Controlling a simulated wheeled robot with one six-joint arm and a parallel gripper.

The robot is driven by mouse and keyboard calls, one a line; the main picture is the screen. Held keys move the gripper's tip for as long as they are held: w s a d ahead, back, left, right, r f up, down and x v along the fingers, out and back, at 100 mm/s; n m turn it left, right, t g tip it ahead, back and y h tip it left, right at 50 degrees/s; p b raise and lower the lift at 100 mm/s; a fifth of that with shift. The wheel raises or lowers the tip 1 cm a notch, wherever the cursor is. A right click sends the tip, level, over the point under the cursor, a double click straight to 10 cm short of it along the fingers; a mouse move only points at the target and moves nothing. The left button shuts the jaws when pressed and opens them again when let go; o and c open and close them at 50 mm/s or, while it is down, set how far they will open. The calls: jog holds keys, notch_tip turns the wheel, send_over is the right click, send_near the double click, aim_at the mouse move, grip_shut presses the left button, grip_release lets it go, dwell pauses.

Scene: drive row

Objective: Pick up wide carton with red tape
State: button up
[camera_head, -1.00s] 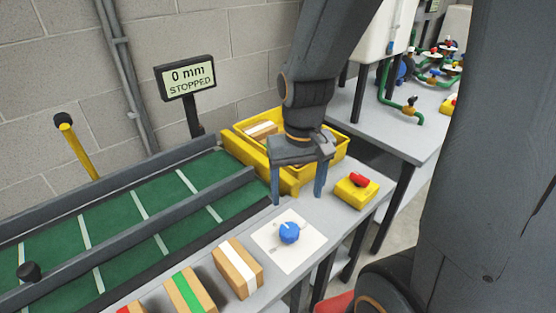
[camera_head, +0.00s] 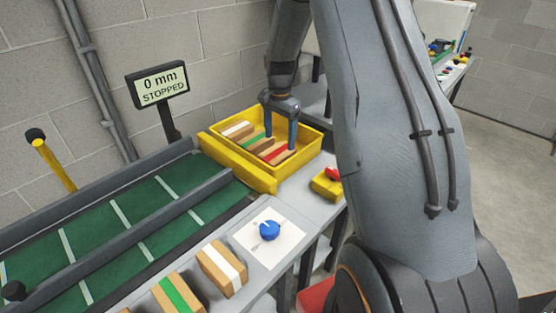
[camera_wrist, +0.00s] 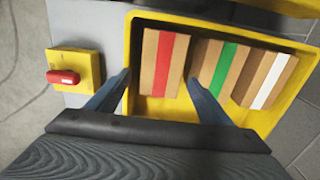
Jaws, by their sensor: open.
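A brown carton with red tape (camera_head: 278,153) lies in a yellow tray (camera_head: 232,161), at the tray's right end in the head view. It also shows in the wrist view (camera_wrist: 164,63), with its red stripe running lengthwise. My gripper (camera_head: 281,145) is open over the tray at this carton. In the wrist view its two fingers (camera_wrist: 160,80) point to either side of the carton's near end, with a gap on each side. I cannot tell how far the fingertips reach down beside it.
A green-taped carton (camera_wrist: 221,68) and a white-taped carton (camera_wrist: 265,77) lie beside it in the tray. Near the tray are a yellow box with a red knob (camera_wrist: 75,70), a blue knob (camera_head: 268,230) on a white plate, and more taped cartons (camera_head: 222,269) along the bench. A green conveyor (camera_head: 115,225) stands left.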

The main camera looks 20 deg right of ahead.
aim_at(277, 152)
jog(key=f, duration=0.1)
jog(key=f+p, duration=0.1)
jog(key=f, duration=0.1)
jog(key=f+p, duration=0.1)
jog(key=shift+a+f, duration=0.35)
jog(key=shift+a, duration=0.05)
jog(key=shift+f, duration=0.6)
jog(key=shift+w, duration=0.1)
jog(key=c, duration=1.1)
jog(key=shift+r, duration=0.15)
